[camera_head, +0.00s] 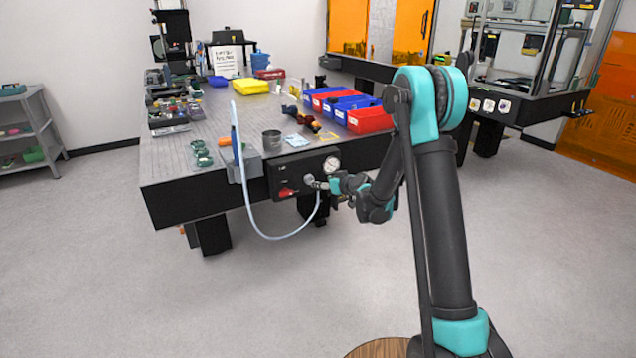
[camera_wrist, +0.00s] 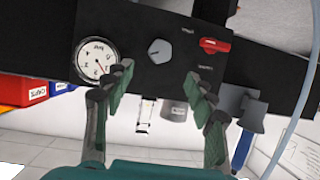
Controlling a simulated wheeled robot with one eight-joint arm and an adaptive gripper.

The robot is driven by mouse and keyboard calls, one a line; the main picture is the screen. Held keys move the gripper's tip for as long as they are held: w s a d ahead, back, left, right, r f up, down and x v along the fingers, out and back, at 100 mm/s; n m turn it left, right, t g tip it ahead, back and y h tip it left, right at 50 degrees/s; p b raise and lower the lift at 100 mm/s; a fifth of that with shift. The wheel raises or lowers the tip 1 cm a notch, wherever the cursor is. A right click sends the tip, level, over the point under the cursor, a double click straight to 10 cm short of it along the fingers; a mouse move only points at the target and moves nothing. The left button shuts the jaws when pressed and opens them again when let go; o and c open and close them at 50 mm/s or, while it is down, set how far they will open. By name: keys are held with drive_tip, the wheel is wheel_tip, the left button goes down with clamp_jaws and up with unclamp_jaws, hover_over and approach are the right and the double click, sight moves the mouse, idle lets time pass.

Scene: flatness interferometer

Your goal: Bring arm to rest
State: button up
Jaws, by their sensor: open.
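My arm (camera_head: 438,215) reaches from the lower right toward the front edge of the optical table. My gripper (camera_head: 318,184) is in front of the black control panel (camera_head: 268,176) on that edge. In the wrist view my gripper (camera_wrist: 162,85) is open, with its two green-grey fingers apart and nothing between them. The panel also shows in the wrist view (camera_wrist: 137,20), turned over, with a round gauge (camera_wrist: 97,61), a grey knob (camera_wrist: 159,51) and a red switch (camera_wrist: 214,46). The knob lies just beyond the space between the fingertips. I cannot tell whether a finger touches the panel.
A pale hose (camera_head: 265,234) loops below the table (camera_head: 180,190) beside the panel. Red and blue bins (camera_head: 370,120) stand on the table near my arm. A metal cup (camera_head: 271,140) stands above the panel. The floor (camera_head: 90,270) at front left is clear.

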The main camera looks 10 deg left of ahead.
drive_tip(key=shift+v, duration=0.85)
drive_tip(key=s+d+r+m+g+h, duration=0.1)
drive_tip(key=s+d+h, duration=0.1)
drive_tip(key=s+d, duration=0.45)
drive_tip(key=s+d+r+m+g+h, duration=0.15)
drive_tip(key=s+d, duration=0.25)
drive_tip(key=s, duration=0.5)
drive_tip(key=s+d+f+m+g+h, duration=0.1)
drive_tip(key=s+d, duration=0.4)
drive_tip(key=s, duration=0.4)
drive_tip(key=s+d+f+m+g+h, duration=0.1)
drive_tip(key=s+d+f+m+h, duration=0.1)
drive_tip(key=s+d, duration=0.3)
drive_tip(key=s+d+f+m+g+h, duration=0.2)
drive_tip(key=s+d, duration=0.3)
drive_tip(key=s, duration=0.8)
drive_tip(key=shift+s+d, duration=0.2)
drive_tip(key=shift+d, duration=0.05)
drive_tip(key=shift+f, duration=0.1)
